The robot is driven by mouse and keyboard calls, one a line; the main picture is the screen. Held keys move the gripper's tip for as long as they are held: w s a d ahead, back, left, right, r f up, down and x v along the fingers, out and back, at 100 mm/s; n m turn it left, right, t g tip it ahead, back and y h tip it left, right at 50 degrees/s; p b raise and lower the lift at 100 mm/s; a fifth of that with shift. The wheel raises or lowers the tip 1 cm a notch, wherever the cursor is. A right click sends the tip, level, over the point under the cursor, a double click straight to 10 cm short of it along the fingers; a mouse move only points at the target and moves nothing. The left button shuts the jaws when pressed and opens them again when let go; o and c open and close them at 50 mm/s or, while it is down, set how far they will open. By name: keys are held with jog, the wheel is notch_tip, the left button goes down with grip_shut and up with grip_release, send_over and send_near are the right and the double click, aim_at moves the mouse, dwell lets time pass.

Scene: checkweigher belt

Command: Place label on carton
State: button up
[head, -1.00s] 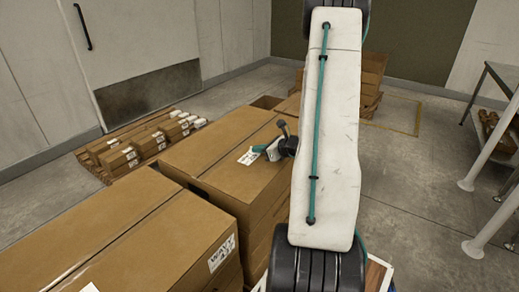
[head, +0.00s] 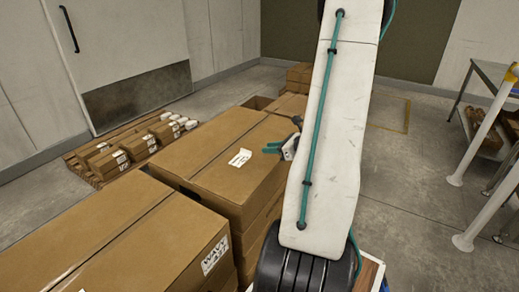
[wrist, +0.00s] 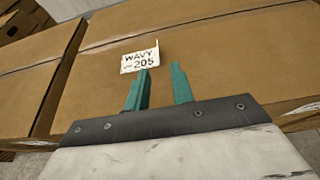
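The white label (head: 240,158) lies on the top of the middle carton (head: 216,147), near its right side. The left fingertip overlaps the label's lower edge in that view.
A nearer large carton (head: 110,245) with a label on its side stands at the lower left. Small labelled boxes (head: 110,160) lie on a pallet by the wall. A metal table (head: 490,75) stands at the right. Open floor lies between.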

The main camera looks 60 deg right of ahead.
jog(key=shift+v, duration=1.1)
jog(key=w+a+r+n+g+y, duration=0.2)
jog(key=w+a+r+n+y, duration=0.15)
jog(key=a, duration=0.35)
jog(key=w+a+r+n+g+y, duration=0.1)
jog(key=w+a+r+n+y, duration=0.1)
jog(key=a+r+n, duration=0.4)
jog(key=s+a+r+n+g+y, duration=0.1)
jog(key=s+a+r+n+g, duration=0.15)
jog(key=a+n+g, duration=1)
jog(key=s+a+r+n+t+h, duration=0.1)
jog(key=s+a+r+n+h, duration=0.2)
jog(key=s+a+n, duration=0.3)
jog(key=s+a+r+n+t+h, duration=0.2)
jog(key=s+a+r+n+h, duration=0.1)
jog(key=s+a+n, duration=0.4)
jog(key=shift+s+a+h, duration=0.2)
jog(key=shift+a+h, duration=0.1)
jog(key=shift+h, duration=0.55)
jog(key=shift+r+t, duration=0.1)
jog(key=shift+t, duration=0.15)
